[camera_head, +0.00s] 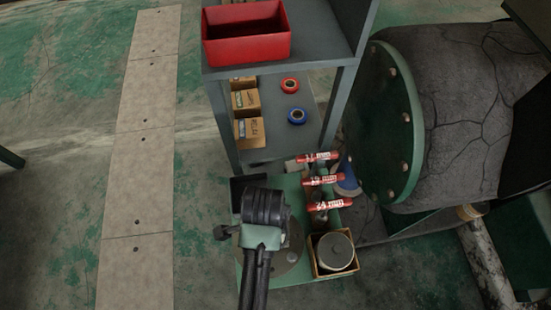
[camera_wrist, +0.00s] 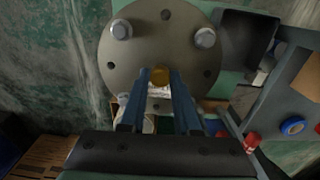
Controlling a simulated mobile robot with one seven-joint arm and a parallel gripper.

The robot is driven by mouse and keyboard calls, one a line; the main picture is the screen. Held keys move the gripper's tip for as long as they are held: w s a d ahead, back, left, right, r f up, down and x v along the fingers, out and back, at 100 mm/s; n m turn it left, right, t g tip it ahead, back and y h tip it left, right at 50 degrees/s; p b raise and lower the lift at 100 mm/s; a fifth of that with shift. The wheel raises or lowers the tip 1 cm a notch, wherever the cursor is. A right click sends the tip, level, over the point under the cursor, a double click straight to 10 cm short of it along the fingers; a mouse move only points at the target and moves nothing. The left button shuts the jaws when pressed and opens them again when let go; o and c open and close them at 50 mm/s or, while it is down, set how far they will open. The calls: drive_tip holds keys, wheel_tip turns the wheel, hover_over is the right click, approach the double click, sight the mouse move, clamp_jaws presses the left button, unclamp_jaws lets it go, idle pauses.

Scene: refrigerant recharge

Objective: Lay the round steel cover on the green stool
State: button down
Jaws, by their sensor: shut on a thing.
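The round steel cover (camera_head: 290,255) is a grey disc with bolts, partly hidden under my arm in the head view. In the wrist view the cover (camera_wrist: 135,62) fills the top middle, with two bolt heads near its rim. My gripper (camera_wrist: 160,78) is shut on a small brass-coloured piece at the cover's near part. In the head view my gripper is below the dark wrist and hidden. The green stool (camera_head: 290,182) lies under the cover, its top showing around the disc. I cannot tell whether the cover touches it.
Red cylinders (camera_head: 323,181) and a black tray (camera_head: 247,186) are at the stool top. A wooden box (camera_head: 353,268) holding a round grey object stands right. A shelf with a red bin (camera_head: 246,50) rises behind. A large green flange (camera_head: 390,130) is at right.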

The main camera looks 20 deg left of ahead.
wheel_tip(320, 180, down, 10)
drive_tip(key=b, duration=0.4)
drive_tip(key=shift+r, duration=0.1)
drive_tip(key=c, duration=0.6)
unclamp_jaws()
drive_tip(key=shift+c, duration=0.2)
wheel_tip(320, 180, up, 12)
drive_tip(key=p, duration=0.4)
drive_tip(key=shift+p, duration=0.3)
